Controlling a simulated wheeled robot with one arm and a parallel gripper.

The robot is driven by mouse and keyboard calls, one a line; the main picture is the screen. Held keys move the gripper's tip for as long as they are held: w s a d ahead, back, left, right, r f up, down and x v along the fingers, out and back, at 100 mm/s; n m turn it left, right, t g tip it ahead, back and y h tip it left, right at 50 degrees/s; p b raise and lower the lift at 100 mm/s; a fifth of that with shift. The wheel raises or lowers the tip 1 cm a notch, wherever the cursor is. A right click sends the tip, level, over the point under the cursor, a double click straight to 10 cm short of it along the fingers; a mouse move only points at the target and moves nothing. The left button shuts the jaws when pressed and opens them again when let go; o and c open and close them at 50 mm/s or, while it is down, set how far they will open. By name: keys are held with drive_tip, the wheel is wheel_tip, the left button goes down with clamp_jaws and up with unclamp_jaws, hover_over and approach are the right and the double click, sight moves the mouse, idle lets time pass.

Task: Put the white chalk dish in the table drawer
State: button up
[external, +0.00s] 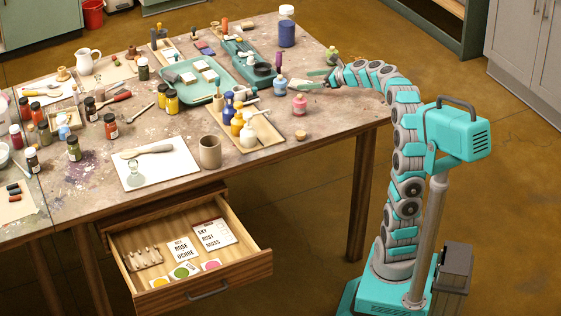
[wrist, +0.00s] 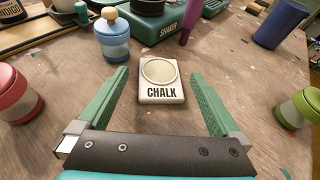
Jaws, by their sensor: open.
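The white chalk dish (wrist: 161,80) is a small pale block with a round hollow and the word CHALK. It lies flat on the table in the wrist view. My gripper (wrist: 160,80) is open, with its green fingers on either side of the dish and a gap to each. In the external view my gripper (external: 315,79) is low over the right part of the table; the dish is hard to make out there. The table drawer (external: 240,270) is pulled open at the front, holding labelled cards, coloured swatches and a row of small pale pieces.
A blue bottle (wrist: 115,40), a red jar (wrist: 16,95) and a green jar (wrist: 298,112) stand around the dish. A brown cup (external: 210,152) stands near the table edge above the drawer. The drawer's front-right floor has bare room.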

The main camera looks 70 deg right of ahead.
drive_tip(key=p+v, duration=0.1)
drive_tip(key=v, duration=0.8)
drive_tip(key=shift+a, duration=0.1)
